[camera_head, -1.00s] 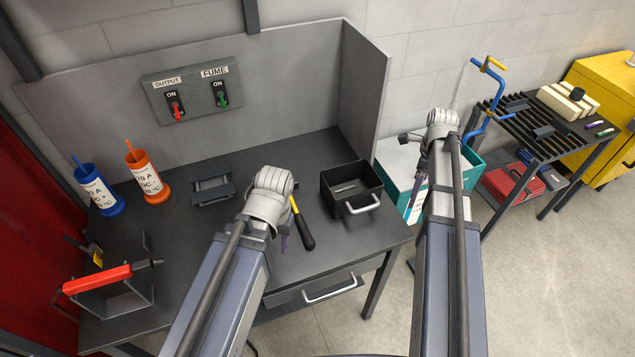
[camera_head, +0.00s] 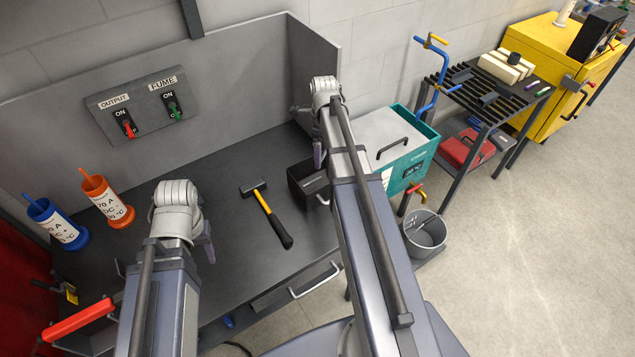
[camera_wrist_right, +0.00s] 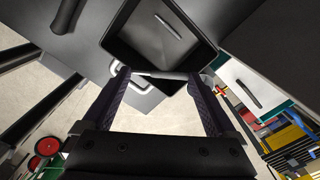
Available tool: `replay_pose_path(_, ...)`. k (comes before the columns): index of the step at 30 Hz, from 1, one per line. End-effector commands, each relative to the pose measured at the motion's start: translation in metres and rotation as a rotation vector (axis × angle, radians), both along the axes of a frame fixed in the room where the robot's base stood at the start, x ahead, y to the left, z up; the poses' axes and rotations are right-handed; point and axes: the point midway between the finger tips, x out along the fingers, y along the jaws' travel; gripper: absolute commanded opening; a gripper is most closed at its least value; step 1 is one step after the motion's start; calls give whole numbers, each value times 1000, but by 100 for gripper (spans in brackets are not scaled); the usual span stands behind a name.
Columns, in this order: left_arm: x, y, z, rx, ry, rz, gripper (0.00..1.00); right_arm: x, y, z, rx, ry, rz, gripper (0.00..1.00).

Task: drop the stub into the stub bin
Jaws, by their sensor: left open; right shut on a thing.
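A black open box (camera_head: 304,192) stands on the dark bench, partly hidden by my right arm. The right wrist view shows the box (camera_wrist_right: 125,48) from above with a thin grey strip (camera_wrist_right: 168,25) inside; I cannot tell whether this is the stub. My right gripper (camera_wrist_right: 160,76) is shut on the box's pale handle (camera_wrist_right: 150,75). The right gripper also shows beside the box in the head view (camera_head: 318,155). My left gripper (camera_head: 207,245) is open over the bench, mostly hidden by its wrist. A round grey bucket (camera_head: 426,236) stands low to the right of the bench and may be the stub bin.
A hammer (camera_head: 265,214) with a yellow and black handle lies on the bench. Blue (camera_head: 58,226) and orange (camera_head: 109,203) holders stand at the left. A teal box (camera_head: 417,165) and a slatted table (camera_head: 478,85) stand to the right. Floor is free at the lower right.

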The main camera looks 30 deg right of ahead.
Motion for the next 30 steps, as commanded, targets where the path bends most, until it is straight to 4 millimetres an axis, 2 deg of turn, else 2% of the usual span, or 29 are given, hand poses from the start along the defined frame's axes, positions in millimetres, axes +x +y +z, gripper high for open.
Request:
replay_pose_path(13,0,0,-50,0,0,0,50,0,0,-50,0,0,1,39)
replay_pose_path(17,0,0,-56,0,0,0,50,0,0,-56,0,0,1,39)
replay_pose_path(25,0,0,-55,0,0,1,50,0,0,-55,0,0,1,39)
replay_pose_path(26,0,0,-55,0,0,1,50,0,0,-55,0,0,1,95)
replay_pose_path(27,0,0,-55,0,0,1,50,0,0,-55,0,0,1,99)
replay_pose_path(30,0,0,-55,0,0,0,50,0,0,-55,0,0,1,100)
